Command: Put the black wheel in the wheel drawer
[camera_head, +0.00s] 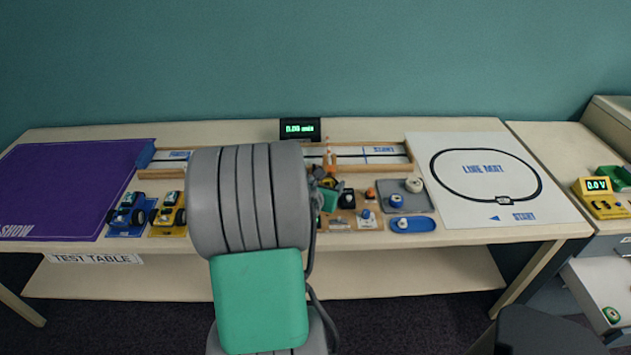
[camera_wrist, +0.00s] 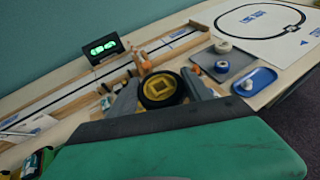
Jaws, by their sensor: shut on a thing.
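The black wheel (camera_wrist: 159,104) with a yellow hub sits between the two fingers of my gripper (camera_wrist: 160,90) in the wrist view. My gripper is shut on it. In the head view my gripper (camera_head: 328,187) is over the middle of the test table, mostly hidden behind my arm. Whether the wheel is clear of the table cannot be told. An open, pale drawer (camera_head: 594,278) is at the lower right of the head view, under the side bench. A small wheel with a green hub (camera_head: 612,315) lies in it. No label on the drawer can be read.
Blue and yellow toy cars (camera_head: 127,215) stand left of my arm. A grey tray (camera_head: 421,203) and a blue tray (camera_head: 427,225) with small parts lie right of my gripper. A display (camera_head: 300,129) stands behind. The line mat (camera_head: 470,212) is mostly clear. A yellow meter (camera_head: 596,198) stands on the bench.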

